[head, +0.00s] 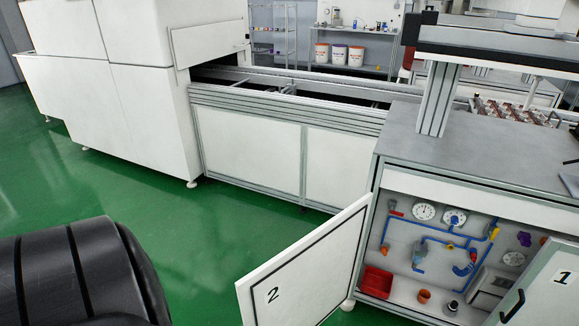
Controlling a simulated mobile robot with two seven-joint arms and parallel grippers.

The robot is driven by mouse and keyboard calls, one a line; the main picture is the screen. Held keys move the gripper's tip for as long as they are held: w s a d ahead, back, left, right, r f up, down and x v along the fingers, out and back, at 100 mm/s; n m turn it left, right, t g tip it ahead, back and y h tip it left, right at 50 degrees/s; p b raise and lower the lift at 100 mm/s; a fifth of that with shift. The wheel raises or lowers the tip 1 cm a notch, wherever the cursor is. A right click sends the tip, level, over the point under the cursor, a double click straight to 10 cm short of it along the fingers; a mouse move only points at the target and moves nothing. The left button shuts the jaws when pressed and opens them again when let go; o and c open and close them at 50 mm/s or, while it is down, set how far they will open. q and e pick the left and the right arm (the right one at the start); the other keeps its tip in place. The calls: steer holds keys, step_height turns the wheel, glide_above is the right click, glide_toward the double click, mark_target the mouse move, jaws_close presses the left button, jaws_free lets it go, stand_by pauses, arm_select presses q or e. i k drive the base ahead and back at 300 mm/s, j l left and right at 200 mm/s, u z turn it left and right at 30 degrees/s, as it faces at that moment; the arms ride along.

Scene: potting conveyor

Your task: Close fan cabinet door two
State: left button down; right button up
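Door two (306,268) is a white panel with a dark inset line and a black "2". It hangs open at the left side of the cabinet (405,190) and swings out over the floor toward the left. Door one (545,292), marked "1" with a black handle, also stands open at the lower right and is cut off by the picture edge. The cabinet's inside shows between the doors. A large black rounded part at the lower left appears to be my arm. Neither gripper's fingers are in view, and nothing of mine visibly touches either door.
Inside the cabinet are blue pipes (430,228), round gauges (424,211), a red bin (377,281) and an orange cup (424,296). A long conveyor (290,85) runs behind, beside a white machine (120,110). Green floor (190,230) is clear left of door two.

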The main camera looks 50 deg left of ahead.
mark_target(303, 284)
steer(key=k+j+z, duration=0.15)
steer(key=j, duration=0.3)
steer(key=j+z, duration=0.1)
steer(key=j, duration=0.3)
steer(key=k+j+z, duration=0.15)
steer(key=j, duration=0.25)
steer(key=k+j+z, duration=0.1)
steer(key=j, duration=0.35)
steer(key=k+j+z, duration=0.15)
steer(key=j, duration=0.2)
